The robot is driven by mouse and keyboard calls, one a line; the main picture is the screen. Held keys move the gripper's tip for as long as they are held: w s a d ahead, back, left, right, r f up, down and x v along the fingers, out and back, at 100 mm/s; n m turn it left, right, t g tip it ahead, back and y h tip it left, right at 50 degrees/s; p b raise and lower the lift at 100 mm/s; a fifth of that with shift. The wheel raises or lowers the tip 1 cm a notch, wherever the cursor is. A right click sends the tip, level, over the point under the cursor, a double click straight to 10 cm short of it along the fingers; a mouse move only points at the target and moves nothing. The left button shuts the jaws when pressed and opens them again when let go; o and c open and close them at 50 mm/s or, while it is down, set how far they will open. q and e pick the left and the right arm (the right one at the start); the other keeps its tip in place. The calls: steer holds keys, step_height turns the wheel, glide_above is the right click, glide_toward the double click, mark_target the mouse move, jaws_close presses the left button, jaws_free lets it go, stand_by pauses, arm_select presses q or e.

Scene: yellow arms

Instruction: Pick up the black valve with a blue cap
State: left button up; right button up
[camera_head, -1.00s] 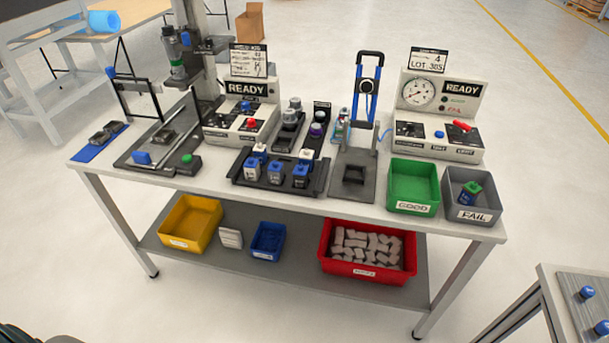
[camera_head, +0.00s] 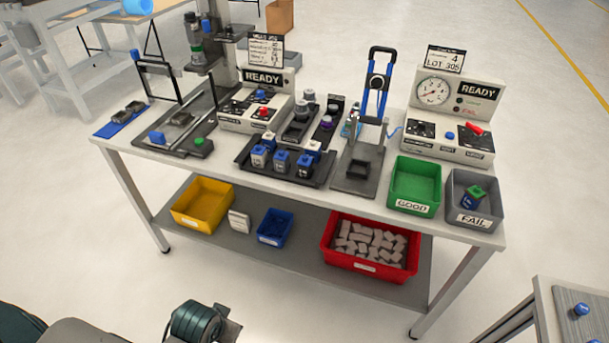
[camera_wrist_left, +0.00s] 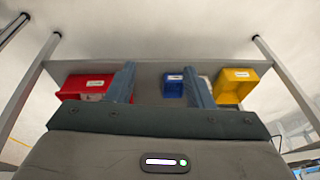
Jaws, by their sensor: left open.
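A black tray (camera_head: 250,173) on the table holds several small blocky valves with blue and white parts, such as one at its front (camera_head: 281,161). Which one is black with a blue cap is too small to tell. Grey-topped pieces (camera_head: 304,107) and a purple-topped piece (camera_head: 326,122) stand in dark holders behind. My left gripper (camera_wrist_left: 160,82) is open and empty in the left wrist view, its two fingers apart, facing the lower shelf. In the head view, part of my arm (camera_head: 195,322) shows at the bottom, well in front of the table. My right gripper is not in view.
The green GOOD bin (camera_head: 415,169) and grey FAIL bin (camera_head: 459,218), with a green-and-blue piece inside, stand at the right. A press stand (camera_head: 375,130) and a gauge box (camera_head: 452,110) stand behind. Yellow (camera_head: 188,221), blue (camera_head: 262,239) and red (camera_head: 335,258) bins are on the lower shelf.

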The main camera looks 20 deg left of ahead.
arm_select(q)
step_height(320, 180, up, 4)
steer(key=w, duration=0.2)
steer(key=t+h, duration=0.1)
glide_toward(304, 158)
steer(key=x, duration=0.2)
steer(key=p+x, duration=0.1)
steer(key=x, duration=0.3)
steer(key=shift+w+a+f, duration=0.15)
steer(key=shift+w+f, duration=0.1)
steer(key=shift+w, duration=0.05)
steer(key=shift+w+f+p, duration=0.2)
steer(key=shift+f+p, duration=0.35)
steer(key=shift+p, duration=0.2)
steer(key=p+x, duration=0.1)
steer(key=x, duration=0.2)
steer(key=shift+d+f, duration=0.2)
steer(key=shift+w+f, duration=0.15)
steer(key=shift+f, duration=0.35)
steer(key=c, duration=0.8)
steer(key=shift+r, duration=0.1)
